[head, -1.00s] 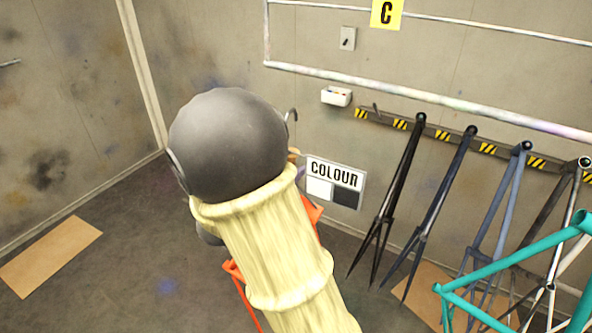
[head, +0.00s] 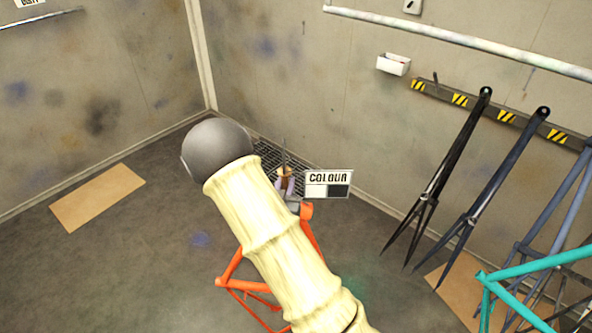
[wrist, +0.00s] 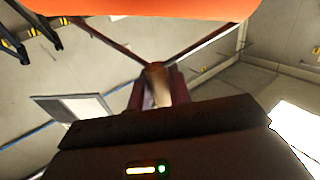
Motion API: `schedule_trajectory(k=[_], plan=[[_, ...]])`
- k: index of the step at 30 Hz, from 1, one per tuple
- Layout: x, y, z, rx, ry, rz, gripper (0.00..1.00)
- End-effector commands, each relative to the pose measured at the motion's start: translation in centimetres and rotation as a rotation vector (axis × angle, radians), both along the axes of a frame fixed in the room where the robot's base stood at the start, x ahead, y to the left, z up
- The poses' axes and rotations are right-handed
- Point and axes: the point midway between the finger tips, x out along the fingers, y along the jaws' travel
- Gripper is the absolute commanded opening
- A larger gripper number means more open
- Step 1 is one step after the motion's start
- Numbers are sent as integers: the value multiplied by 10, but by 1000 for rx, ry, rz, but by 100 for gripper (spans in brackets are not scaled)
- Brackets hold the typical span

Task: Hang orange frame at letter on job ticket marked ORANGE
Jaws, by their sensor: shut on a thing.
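The orange frame (head: 232,277) hangs below and behind my pale sleeved arm, which hides much of it. My gripper (head: 287,178) is shut at the frame's top, around a tan piece with a thin upright hook. In the wrist view the tan piece (wrist: 157,84) sits between the fingers, and an orange tube (wrist: 150,6) crosses the top edge. A card reading COLOUR (head: 328,184), with a white and a dark swatch, shows beside the gripper. No job ticket marked ORANGE can be read, and no hanging letter shows now.
A pale rail (head: 455,40) runs along the back wall above a small white box (head: 393,65). A hazard-striped rack (head: 507,117) holds several dark forks or frames at right. A teal frame (head: 530,268) stands at lower right. Cardboard (head: 97,197) lies on open floor at left.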

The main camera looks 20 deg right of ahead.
Motion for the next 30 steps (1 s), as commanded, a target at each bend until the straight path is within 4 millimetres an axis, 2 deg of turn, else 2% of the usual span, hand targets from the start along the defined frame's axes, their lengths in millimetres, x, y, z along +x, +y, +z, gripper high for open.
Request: schedule_trajectory(k=[1,6,13,18,30], plan=[[1,2,-15,-8,-4,24,0],[1,14,-55,-7,-4,110,0],[-1,29,-97,-6,-6,203,0],[-2,33,-106,-4,-11,227,0],[-2,33,-106,-4,-11,228,0]])
